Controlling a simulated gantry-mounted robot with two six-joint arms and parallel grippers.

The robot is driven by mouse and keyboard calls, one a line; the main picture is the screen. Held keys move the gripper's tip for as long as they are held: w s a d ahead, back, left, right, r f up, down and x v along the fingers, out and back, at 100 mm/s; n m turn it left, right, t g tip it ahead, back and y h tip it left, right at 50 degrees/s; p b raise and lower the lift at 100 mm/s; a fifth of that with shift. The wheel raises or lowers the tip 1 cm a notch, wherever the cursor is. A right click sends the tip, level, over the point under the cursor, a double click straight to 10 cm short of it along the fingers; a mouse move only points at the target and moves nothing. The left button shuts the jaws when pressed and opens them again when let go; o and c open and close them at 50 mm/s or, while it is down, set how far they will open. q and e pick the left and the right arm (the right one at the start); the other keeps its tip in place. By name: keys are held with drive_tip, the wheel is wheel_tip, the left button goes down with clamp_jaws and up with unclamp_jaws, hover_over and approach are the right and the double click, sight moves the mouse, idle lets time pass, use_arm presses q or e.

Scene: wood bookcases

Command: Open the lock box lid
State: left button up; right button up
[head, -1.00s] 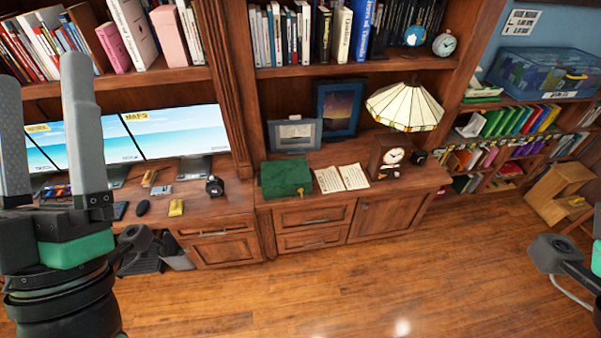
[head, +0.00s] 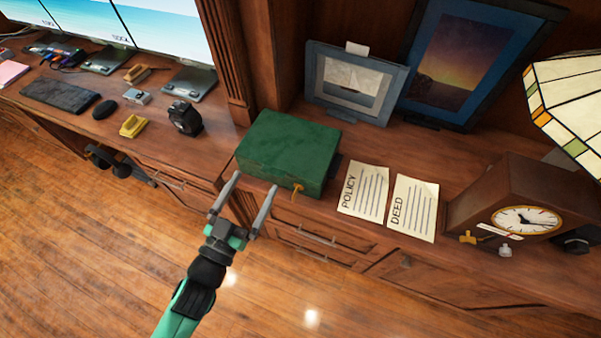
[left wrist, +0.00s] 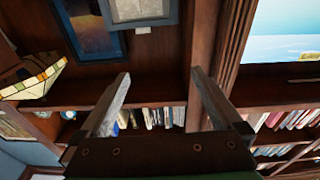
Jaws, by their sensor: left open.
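The green lock box (head: 288,145) sits on the wooden desk counter in the head view, with its lid down. My right gripper is not in view.
Policy (head: 362,189) and deed (head: 412,207) papers lie right of the box. A clock (head: 490,187) and a stained-glass lamp (head: 572,100) stand further right. Picture frames (head: 353,82) lean behind. A black item (head: 186,118) and a yellow one (head: 133,126) are at left.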

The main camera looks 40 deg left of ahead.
use_arm(q)
drive_tip(key=s+f+g+b, duration=0.1)
drive_tip(key=s+f+b, duration=0.35)
drive_tip(key=f, duration=0.65)
drive_tip(key=x, duration=1.3)
drive_tip(key=shift+a, duration=0.25)
drive_tip(key=shift+w+r, duration=0.1)
drive_tip(key=shift+r, duration=0.05)
clamp_jaws()
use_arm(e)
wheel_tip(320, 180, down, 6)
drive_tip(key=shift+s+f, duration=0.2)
